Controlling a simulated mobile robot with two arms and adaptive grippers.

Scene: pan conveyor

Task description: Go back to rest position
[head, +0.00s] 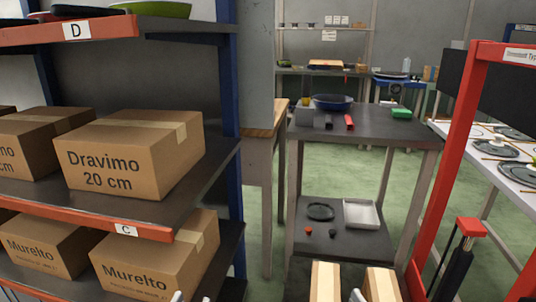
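Small pale grey tips show at the bottom edge of the head view, left of centre (178,296) and right of centre (357,295). They may be the ends of my left and right grippers, but nearly all of them is cut off by the frame. Whether they are open or shut, or hold anything, cannot be seen.
Shelves with cardboard boxes (135,155) stand close on the left. A dark two-level table (385,123) ahead carries a blue pan (333,102); its lower level holds a white tray (362,214). A red frame (448,170) and plate-covered conveyor (470,143) stand right. Green floor (265,270) shows between.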

